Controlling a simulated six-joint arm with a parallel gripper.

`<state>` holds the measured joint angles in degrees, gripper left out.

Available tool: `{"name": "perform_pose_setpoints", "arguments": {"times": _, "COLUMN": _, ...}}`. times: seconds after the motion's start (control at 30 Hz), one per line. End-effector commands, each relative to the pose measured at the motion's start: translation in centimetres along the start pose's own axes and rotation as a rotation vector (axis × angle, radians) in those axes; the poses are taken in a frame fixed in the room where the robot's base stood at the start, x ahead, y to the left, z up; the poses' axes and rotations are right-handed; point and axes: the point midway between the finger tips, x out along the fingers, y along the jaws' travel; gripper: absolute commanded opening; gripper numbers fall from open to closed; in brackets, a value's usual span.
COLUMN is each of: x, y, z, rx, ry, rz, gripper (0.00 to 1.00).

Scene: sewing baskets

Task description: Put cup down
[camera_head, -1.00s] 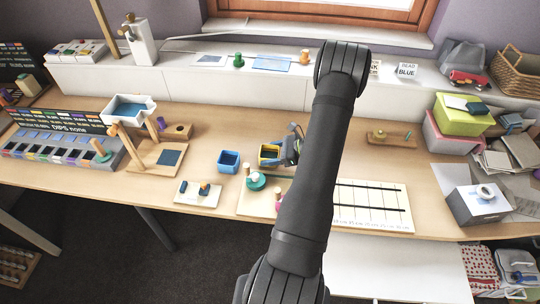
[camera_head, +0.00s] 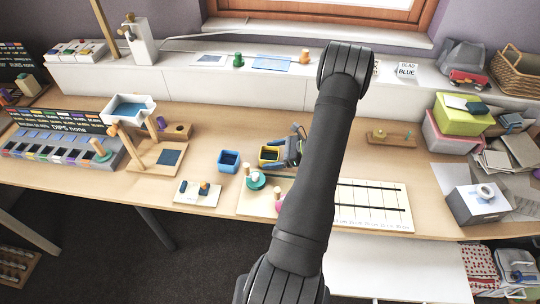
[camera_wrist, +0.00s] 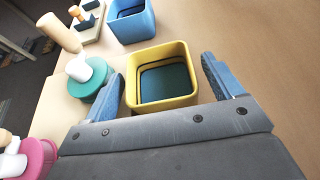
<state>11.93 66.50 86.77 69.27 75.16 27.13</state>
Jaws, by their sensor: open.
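The yellow square cup (camera_head: 269,154) stands upright on the wooden table, with a dark inside. In the wrist view the same cup (camera_wrist: 150,108) sits between the two blue fingers of my gripper (camera_wrist: 160,70). The fingers are open, with a gap showing on the right side of the cup; the left finger is close to its wall. In the head view my gripper (camera_head: 283,152) is at the cup's right, partly hidden by my arm.
A blue square cup (camera_head: 229,161) stands just left of the yellow one. A teal round piece with a peg (camera_head: 256,181) is close in front. A small board (camera_head: 198,193) lies at the front left, and a lined sheet (camera_head: 372,206) at the right. Table behind is clear.

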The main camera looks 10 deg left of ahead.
Motion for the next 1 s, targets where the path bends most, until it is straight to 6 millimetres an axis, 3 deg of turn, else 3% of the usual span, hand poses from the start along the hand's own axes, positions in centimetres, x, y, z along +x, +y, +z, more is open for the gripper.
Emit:
{"name": "perform_pose_setpoints", "arguments": {"times": 0.3, "x": -7.0, "y": -0.1, "z": 0.0, "rx": -0.001, "ry": 0.001, "rz": -0.005, "gripper": 0.85}}
{"name": "perform_pose_setpoints", "arguments": {"times": 0.5, "x": -10.0, "y": 0.0, "z": 0.0, "rx": -0.001, "ry": 0.000, "rz": -0.002, "gripper": 0.85}}
{"name": "perform_pose_setpoints", "arguments": {"times": 0.7, "x": -11.0, "y": 0.0, "z": 0.0, "rx": 0.000, "ry": 0.000, "rz": 0.000, "gripper": 0.85}}
{"name": "perform_pose_setpoints", "arguments": {"times": 1.0, "x": -11.0, "y": 0.0, "z": 0.0, "rx": -0.001, "ry": 0.000, "rz": 0.001, "gripper": 0.85}}
